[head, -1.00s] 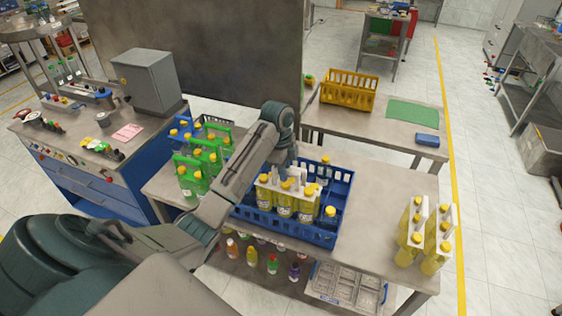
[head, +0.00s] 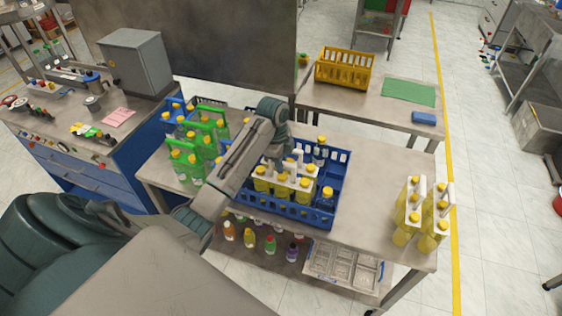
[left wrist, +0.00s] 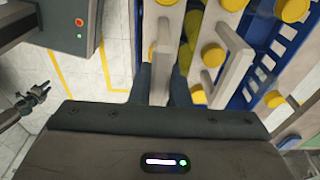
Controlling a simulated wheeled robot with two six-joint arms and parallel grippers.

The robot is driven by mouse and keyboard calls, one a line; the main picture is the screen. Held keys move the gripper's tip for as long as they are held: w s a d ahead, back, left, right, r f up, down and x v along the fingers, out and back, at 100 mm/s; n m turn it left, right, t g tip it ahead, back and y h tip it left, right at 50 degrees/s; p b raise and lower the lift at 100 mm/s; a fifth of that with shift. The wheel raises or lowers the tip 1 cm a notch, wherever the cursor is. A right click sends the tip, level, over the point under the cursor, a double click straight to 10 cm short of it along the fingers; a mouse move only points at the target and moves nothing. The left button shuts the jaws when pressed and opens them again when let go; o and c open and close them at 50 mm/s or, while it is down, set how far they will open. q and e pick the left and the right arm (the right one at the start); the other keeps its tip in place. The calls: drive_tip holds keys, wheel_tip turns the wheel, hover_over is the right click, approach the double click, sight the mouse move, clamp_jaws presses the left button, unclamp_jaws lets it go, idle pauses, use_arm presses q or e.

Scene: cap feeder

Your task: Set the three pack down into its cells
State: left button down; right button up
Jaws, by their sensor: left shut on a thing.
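My left gripper (head: 284,158) is shut on a three pack (head: 284,181) of yellow-capped bottles with yellow liquid in a white carrier. The pack is upright, with its lower part inside the blue crate (head: 290,213). The crate's near wall hides the bottle bottoms, so I cannot tell whether they touch the cell floors. In the left wrist view, the white carrier (left wrist: 162,45) lies between my finger tips, with another white carrier (left wrist: 215,40) beside it. Clear bottles with yellow caps (head: 319,152) stand at the crate's right side. My right gripper is not in view.
Yellow packs with white carriers (head: 408,210) stand at the table's right end. Green packs (head: 186,165) and a blue pack (head: 172,118) stand left of the crate. The table (head: 365,215) is clear right of the crate. A lower shelf holds small bottles and a metal tray (head: 343,264).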

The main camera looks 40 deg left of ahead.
use_arm(q)
drive_tip(key=shift+r, duration=0.15)
drive_tip(key=shift+f, duration=0.55)
drive_tip(key=c, duration=1.3)
unclamp_jaws()
drive_tip(key=shift+s, duration=0.1)
